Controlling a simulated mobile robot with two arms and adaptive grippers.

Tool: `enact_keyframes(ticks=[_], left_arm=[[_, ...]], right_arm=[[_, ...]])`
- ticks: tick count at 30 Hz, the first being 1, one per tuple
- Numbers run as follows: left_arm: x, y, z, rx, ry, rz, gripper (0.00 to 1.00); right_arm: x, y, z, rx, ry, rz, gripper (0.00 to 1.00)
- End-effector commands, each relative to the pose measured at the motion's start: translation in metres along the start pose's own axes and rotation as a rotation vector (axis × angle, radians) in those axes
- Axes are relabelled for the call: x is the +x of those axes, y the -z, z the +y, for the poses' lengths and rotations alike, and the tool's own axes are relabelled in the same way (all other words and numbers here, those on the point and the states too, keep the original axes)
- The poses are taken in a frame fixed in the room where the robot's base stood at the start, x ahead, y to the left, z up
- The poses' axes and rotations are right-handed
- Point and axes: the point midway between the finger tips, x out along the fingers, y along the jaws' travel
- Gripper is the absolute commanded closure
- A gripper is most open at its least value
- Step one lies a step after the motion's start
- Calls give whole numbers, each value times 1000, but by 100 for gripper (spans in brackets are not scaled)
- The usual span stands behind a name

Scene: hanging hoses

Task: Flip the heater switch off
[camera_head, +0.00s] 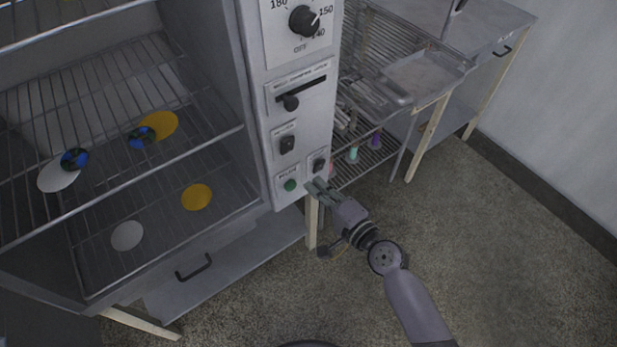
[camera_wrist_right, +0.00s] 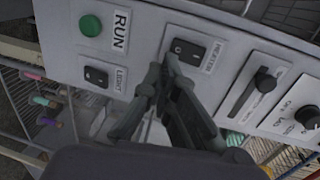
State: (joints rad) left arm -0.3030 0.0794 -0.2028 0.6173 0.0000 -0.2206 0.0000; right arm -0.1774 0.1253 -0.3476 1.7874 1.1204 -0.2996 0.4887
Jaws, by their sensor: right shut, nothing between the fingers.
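The heater switch (camera_head: 287,144) is a black rocker on the grey control panel (camera_head: 300,110) of the oven. In the right wrist view the heater switch (camera_wrist_right: 187,52) sits beside its HEATER label, just beyond my fingertips. Which way the rocker is tipped is too small to tell. My right gripper (camera_head: 316,187) is shut and empty, at the panel's lower end, below the heater switch in the head view. In the right wrist view my right gripper (camera_wrist_right: 160,75) partly covers the panel near the switch; contact cannot be told. My left gripper is not in view.
The light switch (camera_wrist_right: 96,77) and green RUN button (camera_wrist_right: 90,25) are close by. A slider (camera_head: 290,102) and dial knob (camera_head: 303,20) sit higher on the panel. Oven racks (camera_head: 110,110) are at left, a metal cart (camera_head: 425,75) behind. Floor at right is clear.

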Motion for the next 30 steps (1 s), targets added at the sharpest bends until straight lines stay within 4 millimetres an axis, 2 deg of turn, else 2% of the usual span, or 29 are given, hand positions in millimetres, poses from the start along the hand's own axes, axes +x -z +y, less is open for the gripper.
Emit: enact_keyframes(ticks=[1, 4, 9, 26, 28, 30], left_arm=[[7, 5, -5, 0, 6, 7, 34], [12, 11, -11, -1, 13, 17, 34], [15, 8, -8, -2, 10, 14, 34], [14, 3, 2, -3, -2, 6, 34], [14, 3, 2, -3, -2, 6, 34], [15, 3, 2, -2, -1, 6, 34]], right_arm=[[-9, 0, 8, -2, -4, 0, 100], [-23, 0, 12, -2, -3, -1, 100], [-35, 0, 14, 1, -2, 0, 100], [-36, 0, 13, 0, -1, 0, 100], [-36, 0, 16, -3, -6, 1, 100], [-36, 3, 28, -23, -31, 8, 100]])
